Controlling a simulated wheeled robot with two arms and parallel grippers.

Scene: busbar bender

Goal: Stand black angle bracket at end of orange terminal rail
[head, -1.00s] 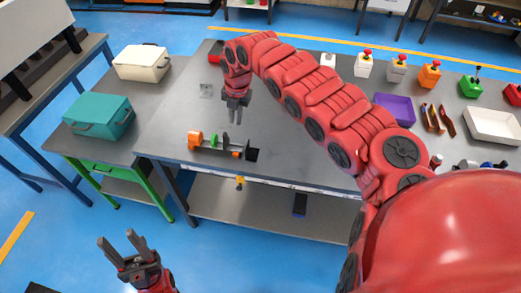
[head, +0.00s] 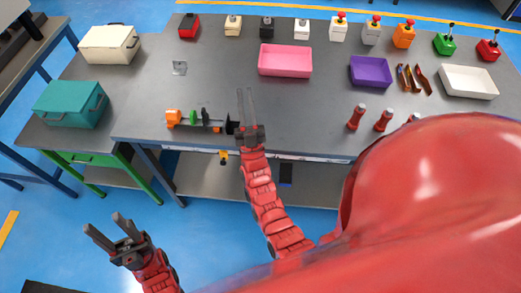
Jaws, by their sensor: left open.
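The rail assembly lies on the grey table at front left, with an orange block (head: 173,117) at its left end and green, grey and dark pieces along it. A dark piece (head: 231,126) at its right end, partly beside my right gripper, may be the black angle bracket; its shape is too small to tell. My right gripper (head: 246,91) is over the table just right of the rail, fingers pointing away from me. Its fingers look close together, and I see nothing between them. My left gripper (head: 103,221) is open and empty, over the floor in front of the table.
A pink tray (head: 285,62), purple tray (head: 370,71) and white tray (head: 468,82) stand farther back, with several switch boxes along the rear edge. Red-topped cylinders (head: 356,117) stand at right. The table middle is clear.

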